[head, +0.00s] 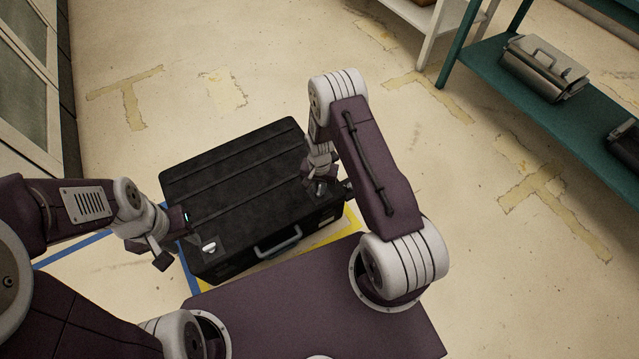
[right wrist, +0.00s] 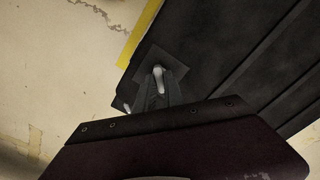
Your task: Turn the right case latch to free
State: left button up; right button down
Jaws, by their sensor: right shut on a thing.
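A black ribbed case (head: 240,190) lies closed on the floor, its grey handle (head: 278,243) facing me. The left latch (head: 209,247) is a pale tab on the near left of the lid.
Yellow tape (head: 352,213) and blue tape (head: 75,247) mark the floor around the case. A teal shelf (head: 480,62) at the upper right carries a metal box (head: 545,68). A white shelf (head: 440,20) stands at the top. The floor behind the case is clear.

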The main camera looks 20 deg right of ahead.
jog(key=m+p, duration=0.2)
jog(key=m, duration=0.2)
jog(key=shift+r+m, duration=0.1)
jog(key=shift+m, duration=0.2)
jog(key=shift+m+p, duration=0.8)
jog(key=shift+m, duration=1.5)
jog(key=c, duration=1.4)
grip_release()
jog(key=shift+c, duration=0.2)
notch_tip(320, 180, up, 9)
jog(key=p, duration=0.4)
